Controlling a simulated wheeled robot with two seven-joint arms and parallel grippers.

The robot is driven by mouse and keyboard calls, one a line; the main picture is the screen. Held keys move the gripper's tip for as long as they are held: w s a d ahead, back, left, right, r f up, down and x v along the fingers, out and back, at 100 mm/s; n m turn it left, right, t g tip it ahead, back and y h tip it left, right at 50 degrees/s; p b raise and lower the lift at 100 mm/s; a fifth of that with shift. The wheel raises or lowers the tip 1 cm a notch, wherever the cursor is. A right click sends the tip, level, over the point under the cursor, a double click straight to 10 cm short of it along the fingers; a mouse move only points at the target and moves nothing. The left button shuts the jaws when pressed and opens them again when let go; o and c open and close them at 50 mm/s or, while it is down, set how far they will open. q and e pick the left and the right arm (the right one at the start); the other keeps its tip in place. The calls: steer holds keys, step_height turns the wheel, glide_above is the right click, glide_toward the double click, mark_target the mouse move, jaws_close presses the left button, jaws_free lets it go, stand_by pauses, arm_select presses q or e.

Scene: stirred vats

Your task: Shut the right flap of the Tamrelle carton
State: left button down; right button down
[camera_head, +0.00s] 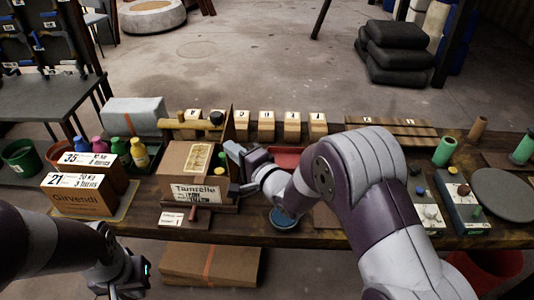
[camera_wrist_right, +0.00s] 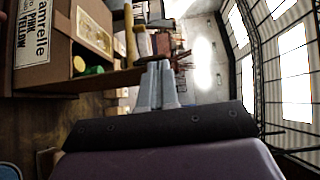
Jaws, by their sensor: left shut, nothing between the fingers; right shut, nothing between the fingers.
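The brown Tamrelle carton (camera_head: 186,160) stands on the bench, its printed label facing me. Its left top flap lies flat with a yellowish label; in the right wrist view the carton (camera_wrist_right: 60,50) shows at upper left. The right flap (camera_head: 229,122) stands up from the right edge, and it shows as a brown board in the wrist view (camera_wrist_right: 110,78). Green and yellow tops show in the opening beside it. My right gripper (camera_head: 233,152) is shut and empty, just right of the flap; its fingertips (camera_wrist_right: 157,68) show too. Contact is unclear. My left gripper (camera_head: 118,288) is shut at lower left.
Girvendi cartons (camera_head: 82,193) and several coloured bottles (camera_head: 139,153) stand left of the carton. A small sign (camera_head: 172,219) is in front.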

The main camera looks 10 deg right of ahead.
steer(key=w+a+f+n+g+h+p, duration=0.1)
steer(key=w+a+f+n+g+h, duration=0.1)
steer(key=a+f, duration=0.3)
steer(key=w+a+f+n+g+h+p, duration=0.2)
steer(key=a+f, duration=0.4)
steer(key=a, duration=0.5)
steer(key=shift+w+a+n+g+h, duration=0.2)
steer(key=shift+w+n+g+h, duration=0.15)
steer(key=shift+n+h, duration=0.45)
steer(key=shift+s+f, duration=0.1)
